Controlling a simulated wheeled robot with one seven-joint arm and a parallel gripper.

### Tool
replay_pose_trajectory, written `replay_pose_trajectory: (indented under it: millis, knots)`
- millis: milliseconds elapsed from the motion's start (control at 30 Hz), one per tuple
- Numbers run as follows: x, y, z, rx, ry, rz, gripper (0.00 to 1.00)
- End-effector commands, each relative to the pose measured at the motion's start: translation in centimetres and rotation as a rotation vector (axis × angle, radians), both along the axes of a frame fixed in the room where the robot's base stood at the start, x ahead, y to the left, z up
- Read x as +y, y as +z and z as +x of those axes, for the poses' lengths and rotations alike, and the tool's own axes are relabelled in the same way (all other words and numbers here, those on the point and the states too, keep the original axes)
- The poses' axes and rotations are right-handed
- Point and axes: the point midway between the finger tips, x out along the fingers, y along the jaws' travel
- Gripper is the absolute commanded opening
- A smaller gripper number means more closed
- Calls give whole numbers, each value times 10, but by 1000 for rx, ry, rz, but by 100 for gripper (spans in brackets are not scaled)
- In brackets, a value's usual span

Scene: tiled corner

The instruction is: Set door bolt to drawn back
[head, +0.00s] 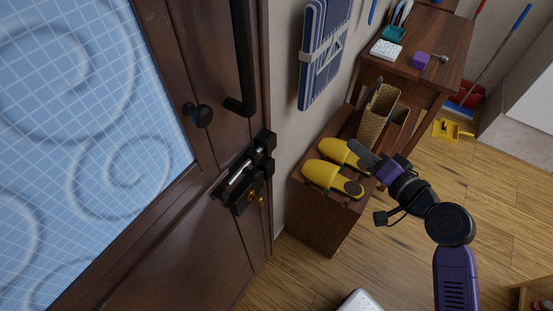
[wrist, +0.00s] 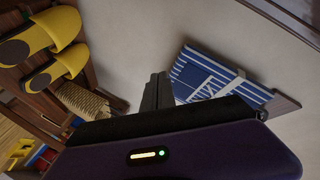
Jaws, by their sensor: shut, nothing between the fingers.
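The door bolt (head: 238,176) is on the brown door (head: 205,240), left of centre in the head view. Its bright metal rod lies slanted between black brackets and runs up toward the black piece (head: 266,140) at the door's edge; I cannot tell how far it reaches in. A black lock body with brass parts (head: 255,199) sits just below it. My gripper (head: 355,148) is well to the right of the bolt, over the yellow slippers, touching nothing I can make out. Its dark fingers (wrist: 158,90) are together and empty in the wrist view, which does not show the bolt.
A black door handle (head: 243,60) and a round knob (head: 200,115) stand out above the bolt. A blue striped folded item (head: 322,50) hangs on the wall. Yellow slippers (head: 322,172) lie on a wooden shelf unit (head: 322,222) beside the door. The space before the bolt looks clear.

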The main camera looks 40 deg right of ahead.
Motion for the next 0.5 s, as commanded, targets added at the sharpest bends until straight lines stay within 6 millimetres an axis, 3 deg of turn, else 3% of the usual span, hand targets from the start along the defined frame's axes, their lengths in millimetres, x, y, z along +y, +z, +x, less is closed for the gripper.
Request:
replay_pose_trajectory:
  millis: [67,200,500]
  knots:
    - [0,20,9,-46,66,87,0]
    - [20,46,15,-111,239,229,0]
    - [95,65,-7,-136,600,412,0]
